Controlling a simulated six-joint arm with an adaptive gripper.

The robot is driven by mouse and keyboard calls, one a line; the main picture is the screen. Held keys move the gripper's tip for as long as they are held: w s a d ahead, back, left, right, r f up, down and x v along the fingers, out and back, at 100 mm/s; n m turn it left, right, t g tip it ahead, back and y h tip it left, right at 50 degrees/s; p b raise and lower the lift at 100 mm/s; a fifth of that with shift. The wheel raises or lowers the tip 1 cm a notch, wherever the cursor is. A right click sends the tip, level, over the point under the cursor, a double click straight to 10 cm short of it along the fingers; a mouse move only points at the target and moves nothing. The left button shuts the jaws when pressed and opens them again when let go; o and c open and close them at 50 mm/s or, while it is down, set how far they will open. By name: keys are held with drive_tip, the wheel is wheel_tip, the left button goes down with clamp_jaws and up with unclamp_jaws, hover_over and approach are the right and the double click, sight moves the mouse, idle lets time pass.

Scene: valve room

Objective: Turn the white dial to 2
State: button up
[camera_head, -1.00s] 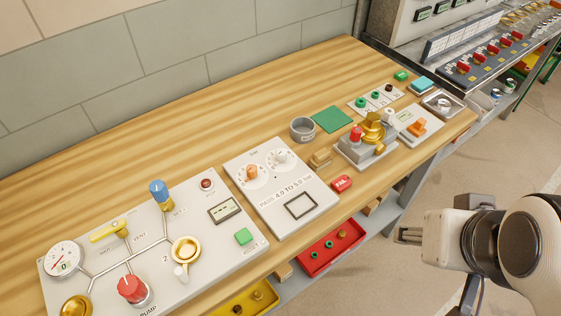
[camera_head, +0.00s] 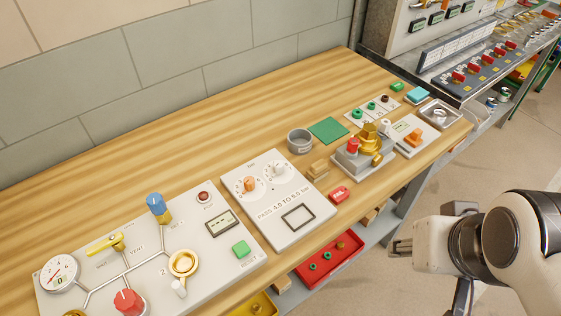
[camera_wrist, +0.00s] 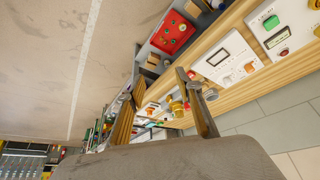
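The white dial (camera_head: 277,171) is a small round knob on the upper right of a white panel (camera_head: 285,208) printed "PASS 4.0 TO 5.0 bar". An orange dial (camera_head: 249,185) sits left of it on the same panel. The marks around the white dial are too small to read, so its setting cannot be told. My gripper (camera_head: 398,247) is right of the bench, over the floor, well away from the dial. In the wrist view my gripper (camera_wrist: 160,95) has its two fingers apart with nothing held between them.
Left of the dial panel is a larger panel (camera_head: 205,270) with a gauge, knobs and levers. A red tray (camera_head: 330,260) is below the bench edge.

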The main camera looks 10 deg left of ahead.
drive_tip(key=w+a+f+n+g+y, duration=0.1)
drive_tip(key=w+a+f+n, duration=0.2)
drive_tip(key=w+a, duration=0.2)
drive_tip(key=w+a+f+n+g+y, duration=0.1)
drive_tip(key=w+a+f+n+g, duration=0.1)
drive_tip(key=w+a, duration=0.4)
drive_tip(key=w+a+f+n+g, duration=0.2)
drive_tip(key=w+a+f+n, duration=0.2)
drive_tip(key=w, duration=0.7)
drive_tip(key=shift+w+a+f+n+y, duration=0.1)
drive_tip(key=shift+a+f+n+y, duration=0.1)
drive_tip(key=shift+a+f, duration=0.3)
drive_tip(key=shift+w+a+f+n+y, duration=0.1)
drive_tip(key=shift+a+f+y, duration=0.1)
drive_tip(key=shift+a, duration=0.45)
drive_tip(key=w+a+n, duration=0.2)
drive_tip(key=w+a, duration=0.1)
drive_tip(key=shift+w+f+n+y, duration=0.3)
drive_tip(key=shift+w+n+y, duration=0.05)
drive_tip(key=shift+n+y, duration=0.05)
drive_tip(key=shift+w+a+r+n+t+y, duration=0.15)
drive_tip(key=shift+w+a+r+n, duration=0.25)
drive_tip(key=shift+n, duration=0.4)
drive_tip(key=shift+w+a+r+n+t+y, duration=0.1)
drive_tip(key=shift+w+a+r+n, duration=0.25)
drive_tip(key=shift+n, duration=0.45)
drive_tip(key=shift+w+a+r+n+t+y, duration=0.15)
drive_tip(key=shift+w+a+r+n, duration=0.2)
drive_tip(key=shift+n, duration=0.45)
drive_tip(key=shift+d, duration=0.1)
